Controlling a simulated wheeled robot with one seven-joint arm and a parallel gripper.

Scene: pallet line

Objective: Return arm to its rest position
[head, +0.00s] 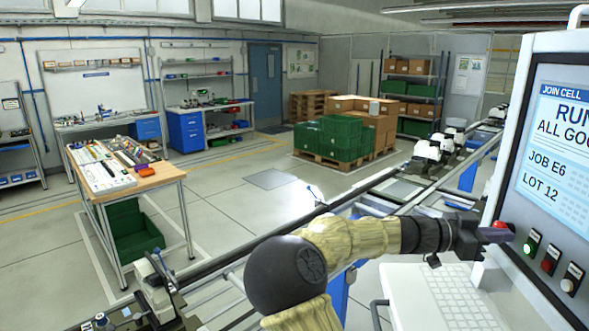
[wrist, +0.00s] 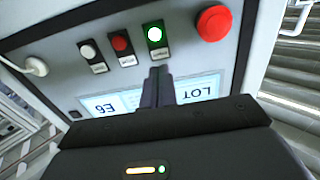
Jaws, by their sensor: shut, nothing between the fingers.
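My gripper (wrist: 158,80) is shut and empty, its fingertips close to the lit green button (wrist: 155,34) on the control panel. I cannot tell whether they touch it. In the head view my arm reaches right across the conveyor, and my gripper (head: 488,236) is at the lower left of the control cabinet (head: 561,49). The green button (head: 533,242) shows there just right of the gripper. The cabinet screen (head: 563,130) reads "JOIN CELL", "JOB E6" and "LOT 12". A large red button (wrist: 214,23) is right of the green one in the wrist view.
A keyboard shelf (head: 440,298) lies below my gripper. The conveyor (head: 375,203) runs under my arm, carrying white-topped parts (head: 428,155) farther back. A wooden-topped bench (head: 128,180) stands at left. Green crates (head: 340,138) sit on a pallet behind. Open floor lies between bench and pallet.

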